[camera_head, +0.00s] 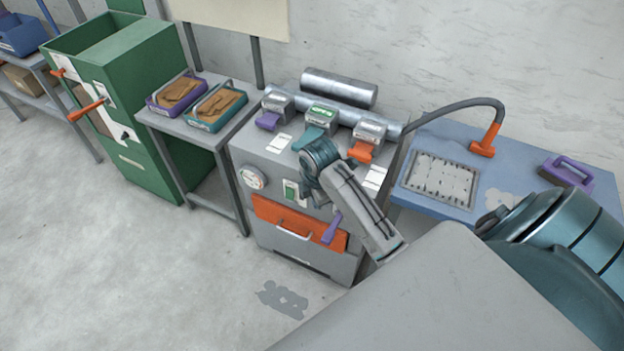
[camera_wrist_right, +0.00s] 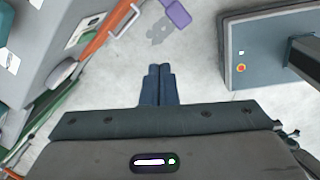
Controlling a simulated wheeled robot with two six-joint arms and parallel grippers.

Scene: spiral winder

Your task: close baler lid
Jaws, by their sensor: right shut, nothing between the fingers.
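The green baler (camera_head: 150,75) stands at the far left in the head view. Its top looks open. A green piece (camera_head: 126,5) rises behind it and is cut by the picture's top edge; I cannot tell if it is the lid. Orange handles (camera_head: 90,108) stick out of its front. My right gripper (camera_wrist_right: 157,72) is shut and empty in the right wrist view, over the floor. In the head view my right arm reaches over the grey machine (camera_head: 305,262), well right of the baler; its fingers are not clear there. My left gripper is out of view.
The grey machine has an orange front panel (camera_head: 275,212), a silver handle (camera_head: 294,234) and a purple lever (camera_head: 332,228). A small table (camera_head: 196,132) with two bins stands between it and the baler. A blue workbench (camera_head: 520,168) stands right. Floor at the front left is clear.

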